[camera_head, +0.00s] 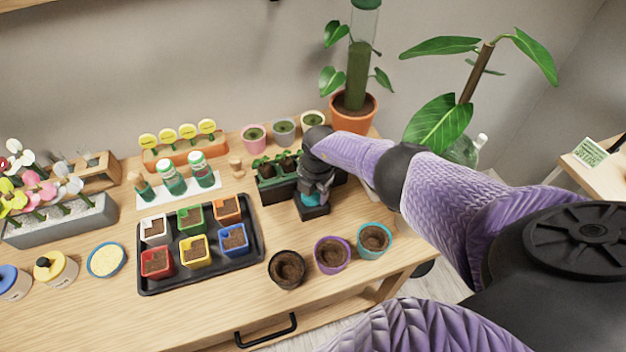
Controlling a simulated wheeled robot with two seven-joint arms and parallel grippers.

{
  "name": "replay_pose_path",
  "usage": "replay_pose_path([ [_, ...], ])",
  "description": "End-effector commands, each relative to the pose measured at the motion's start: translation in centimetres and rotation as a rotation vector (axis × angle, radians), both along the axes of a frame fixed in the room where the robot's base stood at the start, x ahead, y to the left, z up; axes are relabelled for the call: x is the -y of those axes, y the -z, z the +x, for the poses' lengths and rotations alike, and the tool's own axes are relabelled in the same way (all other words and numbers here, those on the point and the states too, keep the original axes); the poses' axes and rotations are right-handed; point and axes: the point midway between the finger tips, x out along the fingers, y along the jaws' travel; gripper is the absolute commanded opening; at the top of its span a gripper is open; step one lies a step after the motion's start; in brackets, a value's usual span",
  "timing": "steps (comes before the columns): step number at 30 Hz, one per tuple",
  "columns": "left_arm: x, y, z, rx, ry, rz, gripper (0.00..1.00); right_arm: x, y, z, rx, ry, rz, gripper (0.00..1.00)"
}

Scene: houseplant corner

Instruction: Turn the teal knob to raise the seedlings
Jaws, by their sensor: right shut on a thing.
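My right gripper (313,190) reaches down from the right and is shut on the teal knob (311,200). Only a small part of the knob shows beneath the fingers, above a black base. The seedlings (272,162) stand in dark soil in a dark green box (279,188), just left of and behind my right gripper. The gripper and arm hide the box's right part. My left gripper is not in view.
A black tray (200,281) with several coloured square pots lies left of the knob. Three round pots (332,255) stand in front. Behind are small pots (254,139) and a tall plant in a terracotta pot (356,121). Bare wood (215,325) shows near the front edge.

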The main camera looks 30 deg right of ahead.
Motion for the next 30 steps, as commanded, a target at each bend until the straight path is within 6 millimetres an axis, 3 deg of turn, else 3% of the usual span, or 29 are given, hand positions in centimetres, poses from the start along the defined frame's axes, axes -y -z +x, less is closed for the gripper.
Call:
replay_pose_path([
  [18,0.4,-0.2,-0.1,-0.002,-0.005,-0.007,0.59,0.0,0.0,0.0,0.002,0.035,0.001,0.1],
  [19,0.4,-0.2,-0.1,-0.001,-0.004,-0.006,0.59,0.0,0.0,0.0,0.002,0.035,0.001,0.75],
  [20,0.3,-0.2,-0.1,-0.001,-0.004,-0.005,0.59,0.0,0.0,0.0,0.002,0.035,0.001,0.81],
  [26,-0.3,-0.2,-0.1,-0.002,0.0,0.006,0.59,0.0,-0.1,0.0,0.001,0.034,0.0,0.83],
  [30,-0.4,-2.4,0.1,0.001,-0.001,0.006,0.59,0.1,-2.5,-0.1,0.004,0.033,0.0,0.83],
])
